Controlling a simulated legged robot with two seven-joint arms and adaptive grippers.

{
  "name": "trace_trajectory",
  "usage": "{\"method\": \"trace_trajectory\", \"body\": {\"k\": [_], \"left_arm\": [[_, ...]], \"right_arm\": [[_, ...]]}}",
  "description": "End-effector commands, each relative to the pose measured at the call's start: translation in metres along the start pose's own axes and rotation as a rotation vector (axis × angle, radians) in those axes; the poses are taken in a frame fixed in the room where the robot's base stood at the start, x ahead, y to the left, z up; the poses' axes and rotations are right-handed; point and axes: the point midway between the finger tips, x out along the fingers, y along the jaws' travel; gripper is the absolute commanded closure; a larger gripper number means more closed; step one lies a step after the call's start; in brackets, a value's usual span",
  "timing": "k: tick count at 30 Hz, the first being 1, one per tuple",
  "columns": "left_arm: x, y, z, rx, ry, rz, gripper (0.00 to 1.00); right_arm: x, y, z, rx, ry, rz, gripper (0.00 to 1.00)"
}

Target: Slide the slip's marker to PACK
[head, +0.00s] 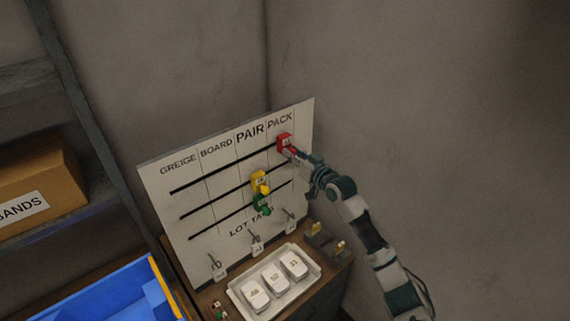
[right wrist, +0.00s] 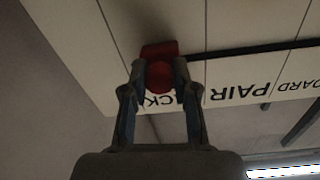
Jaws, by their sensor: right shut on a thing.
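A white board (head: 160,184) stands upright with the columns GREIGE, BOARD, PAIR and PACK and three black slots. A red marker (head: 284,141) sits at the right end of the top slot, under PACK. My right gripper (head: 293,151) is shut on the red marker's knob; the right wrist view shows the red marker (right wrist: 160,50) between its fingers (right wrist: 158,72). A yellow marker (head: 259,182) is on the middle slot and a green marker (head: 262,205) on the bottom slot, both under PAIR. My left gripper is not in view.
Below the board, hooks hold small tags (head: 219,273). A white tray (head: 237,297) with several white pieces stands on the cabinet. A blue bin (head: 95,296) is at lower left, and a cardboard box (head: 35,180) is on the left shelf. Bare wall lies to the right.

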Motion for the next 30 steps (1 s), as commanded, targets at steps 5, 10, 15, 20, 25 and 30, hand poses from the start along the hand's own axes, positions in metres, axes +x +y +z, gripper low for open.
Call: {"method": "trace_trajectory", "body": {"k": [5, 10, 15, 20, 25, 30], "left_arm": [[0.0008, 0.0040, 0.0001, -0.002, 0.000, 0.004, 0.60], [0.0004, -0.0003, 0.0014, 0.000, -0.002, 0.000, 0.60], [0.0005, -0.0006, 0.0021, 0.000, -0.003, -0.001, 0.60], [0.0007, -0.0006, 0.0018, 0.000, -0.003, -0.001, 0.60], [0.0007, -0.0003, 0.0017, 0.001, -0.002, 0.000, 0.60], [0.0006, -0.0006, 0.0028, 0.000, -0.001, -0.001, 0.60]], "right_arm": [[-0.0009, 0.0093, -0.0083, -0.003, 0.012, 0.011, 1.00], [-0.0033, 0.0118, -0.0098, -0.001, 0.016, 0.010, 1.00], [-0.0042, 0.0134, -0.0070, 0.001, 0.011, 0.010, 0.47], [-0.0047, 0.0128, -0.0051, 0.001, 0.008, 0.011, 0.47], [-0.0050, 0.0121, -0.0047, 0.001, 0.007, 0.011, 0.47], [-0.0098, 0.0128, -0.0042, 0.002, 0.007, 0.010, 0.47]]}}
